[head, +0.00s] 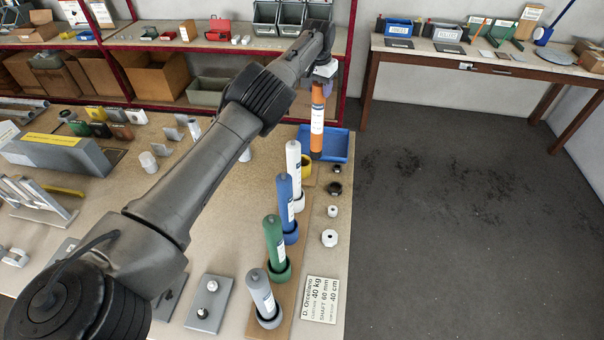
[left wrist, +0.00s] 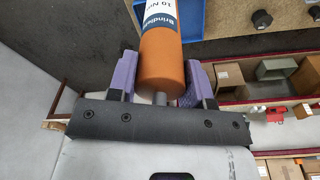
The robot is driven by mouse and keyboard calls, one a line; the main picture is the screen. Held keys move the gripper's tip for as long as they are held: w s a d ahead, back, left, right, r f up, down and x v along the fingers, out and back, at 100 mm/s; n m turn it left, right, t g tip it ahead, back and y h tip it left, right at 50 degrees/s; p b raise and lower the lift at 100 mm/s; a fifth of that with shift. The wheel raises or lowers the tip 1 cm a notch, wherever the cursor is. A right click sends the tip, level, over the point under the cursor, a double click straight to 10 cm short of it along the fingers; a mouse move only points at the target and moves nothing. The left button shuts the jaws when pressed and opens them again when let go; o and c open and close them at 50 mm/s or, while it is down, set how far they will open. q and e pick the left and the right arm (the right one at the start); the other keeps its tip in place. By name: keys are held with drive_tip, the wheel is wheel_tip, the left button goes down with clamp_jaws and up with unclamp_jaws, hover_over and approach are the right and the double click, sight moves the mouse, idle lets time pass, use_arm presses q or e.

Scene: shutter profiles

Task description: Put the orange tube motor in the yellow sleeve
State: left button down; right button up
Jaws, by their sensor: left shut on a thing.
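My left gripper (head: 325,75) is shut on the orange tube motor (head: 317,120) at its top end. The motor hangs upright with a white label on its side. In the left wrist view the orange motor (left wrist: 161,62) sits between the two purple fingers (left wrist: 160,90). The yellow sleeve (head: 306,168) stands at the far end of the row of sleeves, below and slightly left of the motor's lower end in the head view. The sleeve is partly hidden behind the white tube. The motor appears outside the sleeve. My right gripper is not in view.
White (head: 294,165), blue (head: 285,200), green (head: 275,240) and grey (head: 261,290) tubes stand in a row along the bench's right edge. A blue tray (head: 337,146) lies behind the motor. Small black and white rings lie to the right of the row. Floor beyond is clear.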

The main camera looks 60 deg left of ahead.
use_arm(q)
drive_tip(key=shift+s+a, duration=0.2)
drive_tip(key=shift+a, duration=0.2)
drive_tip(key=shift+s+a+b, duration=0.25)
drive_tip(key=shift+s+b, duration=0.1)
drive_tip(key=shift+b, duration=0.05)
drive_tip(key=shift+s+a+f, duration=0.15)
drive_tip(key=shift+a, duration=0.15)
drive_tip(key=shift+s+a, duration=0.15)
drive_tip(key=shift+s+a+f+b, duration=0.15)
drive_tip(key=shift+s+a+b, duration=0.3)
drive_tip(key=shift+a+b, duration=0.05)
